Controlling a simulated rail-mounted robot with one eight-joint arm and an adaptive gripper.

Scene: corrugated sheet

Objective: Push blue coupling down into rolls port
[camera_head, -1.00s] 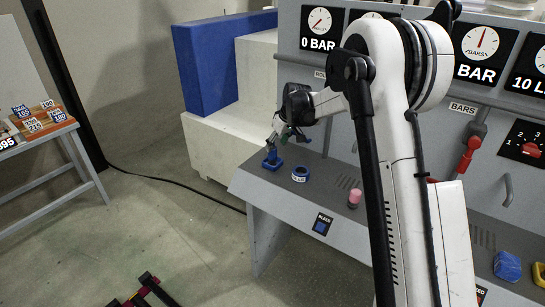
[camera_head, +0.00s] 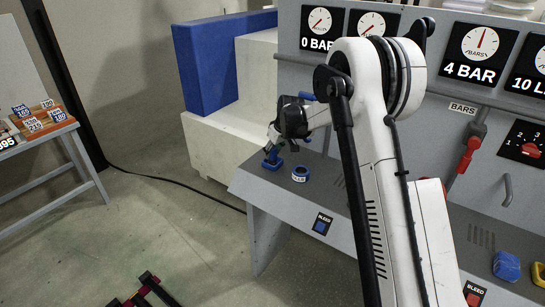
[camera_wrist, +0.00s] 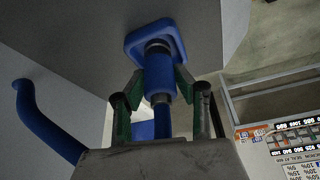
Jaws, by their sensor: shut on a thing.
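The blue coupling (camera_wrist: 158,75) is a cylinder with a blue hose (camera_wrist: 162,121) behind it. My gripper (camera_wrist: 158,82) is shut on it, with a green-padded finger on each side. The coupling's front end meets the collar of a square blue port (camera_wrist: 135,43) in the wrist view; how deep it sits I cannot tell. In the head view my gripper (camera_head: 272,148) is at the port (camera_head: 272,164), at the bench's left end. The coupling is mostly hidden there.
A blue ring (camera_head: 300,173) lies on the grey bench (camera_head: 325,190) just right of the port. A curved blue tube (camera_wrist: 42,118) shows at left in the wrist view. My arm covers the bench middle.

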